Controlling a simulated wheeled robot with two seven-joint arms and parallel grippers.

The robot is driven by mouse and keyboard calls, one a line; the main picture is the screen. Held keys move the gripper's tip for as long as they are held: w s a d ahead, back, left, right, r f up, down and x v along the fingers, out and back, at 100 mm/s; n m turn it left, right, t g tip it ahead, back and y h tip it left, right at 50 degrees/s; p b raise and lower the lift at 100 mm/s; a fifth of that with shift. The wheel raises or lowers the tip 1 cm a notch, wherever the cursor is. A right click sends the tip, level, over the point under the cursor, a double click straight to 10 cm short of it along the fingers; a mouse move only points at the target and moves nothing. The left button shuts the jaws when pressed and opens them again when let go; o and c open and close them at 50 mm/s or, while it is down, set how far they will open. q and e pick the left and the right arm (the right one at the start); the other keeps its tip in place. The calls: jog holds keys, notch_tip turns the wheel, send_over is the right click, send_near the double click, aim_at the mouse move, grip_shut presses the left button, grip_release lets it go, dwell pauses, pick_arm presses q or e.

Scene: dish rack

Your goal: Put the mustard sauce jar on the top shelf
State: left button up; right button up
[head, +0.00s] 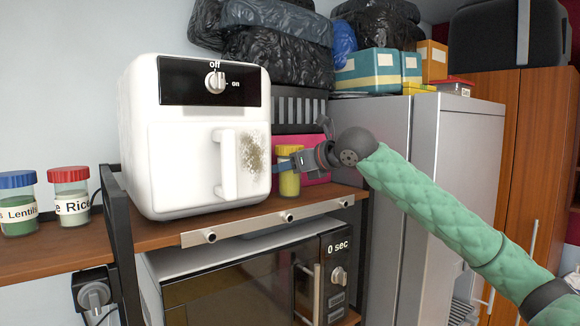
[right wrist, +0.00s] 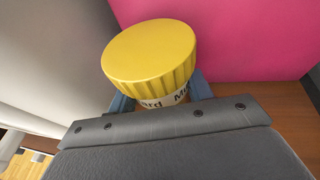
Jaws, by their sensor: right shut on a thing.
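The mustard jar (head: 289,182) has a yellow lid and yellow contents. In the head view it stands upright at the top wooden shelf (head: 160,236), just right of the white air fryer. My right gripper (head: 286,165) reaches in from the right and is shut around the jar. In the right wrist view the jar's yellow lid (right wrist: 150,50) and part of its label show between the blue fingers of my right gripper (right wrist: 158,103). I cannot tell whether the jar's base touches the shelf. My left gripper is not in view.
The white air fryer (head: 190,130) stands close left of the jar. A pink object (head: 316,160) is behind it. Lentils (head: 18,205) and rice (head: 70,195) jars stand at the far left. A microwave (head: 250,280) sits below. A grey fridge (head: 440,180) stands right.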

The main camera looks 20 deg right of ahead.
jog(key=o, duration=1.3)
jog(key=shift+s+d+b, duration=0.2)
jog(key=shift+s+b, duration=0.15)
jog(key=shift+b, duration=0.05)
jog(key=b+v, duration=0.1)
jog(key=v, duration=0.1)
jog(key=shift+s+d+b, duration=0.15)
jog(key=shift+s+b, duration=0.1)
jog(key=shift+b, duration=0.05)
jog(key=b+v, duration=0.1)
jog(key=v, duration=0.2)
jog(key=shift+s+r, duration=0.15)
jog(key=shift+r, duration=0.05)
pick_arm(q)
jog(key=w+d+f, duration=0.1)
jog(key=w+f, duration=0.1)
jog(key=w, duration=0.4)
jog(key=shift+b, duration=0.4)
pick_arm(e)
jog(key=shift+s+d+r, duration=0.25)
jog(key=shift+s+d, duration=0.05)
jog(key=shift+s, duration=0.1)
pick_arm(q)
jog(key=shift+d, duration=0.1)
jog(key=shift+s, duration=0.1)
